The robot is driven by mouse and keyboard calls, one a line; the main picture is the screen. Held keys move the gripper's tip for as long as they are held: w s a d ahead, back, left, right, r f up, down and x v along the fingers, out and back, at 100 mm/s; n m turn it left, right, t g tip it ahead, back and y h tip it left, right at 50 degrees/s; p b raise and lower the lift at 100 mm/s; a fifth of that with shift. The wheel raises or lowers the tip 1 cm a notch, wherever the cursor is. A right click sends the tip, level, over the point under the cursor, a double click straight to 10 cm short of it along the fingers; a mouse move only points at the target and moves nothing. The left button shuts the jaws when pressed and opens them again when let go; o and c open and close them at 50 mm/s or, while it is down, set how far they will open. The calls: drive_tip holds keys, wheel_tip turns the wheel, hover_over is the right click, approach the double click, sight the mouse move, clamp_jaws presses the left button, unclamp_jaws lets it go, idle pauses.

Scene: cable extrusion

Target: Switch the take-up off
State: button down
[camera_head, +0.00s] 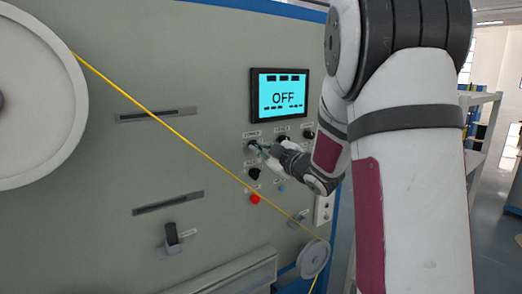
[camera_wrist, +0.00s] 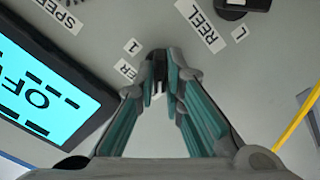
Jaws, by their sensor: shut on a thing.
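The grey machine panel carries a screen (camera_head: 279,95) that reads OFF in black on cyan. The screen also shows, rotated, at the left of the wrist view (camera_wrist: 40,95). My gripper (camera_head: 262,150) is at the row of knobs just below the screen. In the wrist view its teal-padded fingers (camera_wrist: 161,84) are closed around a small black knob (camera_wrist: 158,57) beside a label ending in "ER 1" (camera_wrist: 128,58). The fingers hide much of this knob, so its exact setting cannot be read.
Another black knob (camera_head: 254,173) and a red button (camera_head: 255,198) sit below. A knob (camera_head: 308,134) is to the right. A yellow cable (camera_head: 160,120) runs diagonally from the large white reel (camera_head: 38,95) to a small pulley (camera_head: 313,259), passing close to my gripper.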

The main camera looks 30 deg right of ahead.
drive_tip(key=c, duration=1.7)
unclamp_jaws()
drive_tip(key=shift+s, duration=0.15)
drive_tip(key=s, duration=1.1)
drive_tip(key=shift+s+d, duration=0.2)
drive_tip(key=shift+s, duration=0.15)
